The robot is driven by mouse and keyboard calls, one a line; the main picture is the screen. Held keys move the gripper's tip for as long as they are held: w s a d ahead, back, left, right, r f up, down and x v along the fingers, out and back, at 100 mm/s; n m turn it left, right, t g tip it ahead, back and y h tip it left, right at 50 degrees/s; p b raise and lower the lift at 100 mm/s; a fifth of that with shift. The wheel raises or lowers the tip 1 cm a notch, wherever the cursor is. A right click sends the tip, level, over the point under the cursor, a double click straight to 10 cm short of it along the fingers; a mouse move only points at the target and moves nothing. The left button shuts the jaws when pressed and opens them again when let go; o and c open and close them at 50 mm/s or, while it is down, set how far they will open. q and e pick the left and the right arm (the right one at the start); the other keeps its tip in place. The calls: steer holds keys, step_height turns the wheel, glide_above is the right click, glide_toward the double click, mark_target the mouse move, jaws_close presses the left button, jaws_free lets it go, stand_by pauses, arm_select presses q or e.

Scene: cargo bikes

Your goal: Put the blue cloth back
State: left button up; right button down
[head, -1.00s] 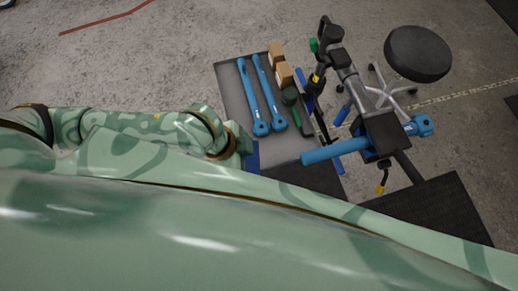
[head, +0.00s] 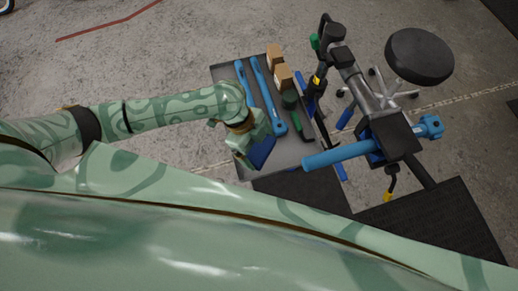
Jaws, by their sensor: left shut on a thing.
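The blue cloth (head: 262,153) is a dark blue piece at the near end of the grey tool tray (head: 291,155). My left gripper (head: 253,146) comes in from the left and is shut on the cloth. The gripper hides part of the cloth, and I cannot tell whether the cloth touches the tray. My right gripper is not in view.
Two blue wrenches (head: 262,88), wooden blocks (head: 283,76) and a green-handled tool (head: 291,103) lie on the tray. A repair stand (head: 362,95) with a blue clamp handle (head: 337,155) stands close on the right. A black stool (head: 419,55) is behind it.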

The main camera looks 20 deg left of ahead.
arm_select(q)
steer(key=shift+w+a+f, duration=0.1)
steer(key=shift+w+f, duration=0.35)
steer(key=shift+f, duration=0.1)
steer(key=shift+w+f+b, duration=0.15)
steer(key=shift+f+b, duration=0.65)
steer(key=shift+f, duration=0.8)
steer(key=shift+f, duration=0.2)
steer(key=o, duration=0.6)
steer(key=shift+r, duration=0.3)
steer(key=p+v, duration=0.3)
steer(key=v, duration=0.9)
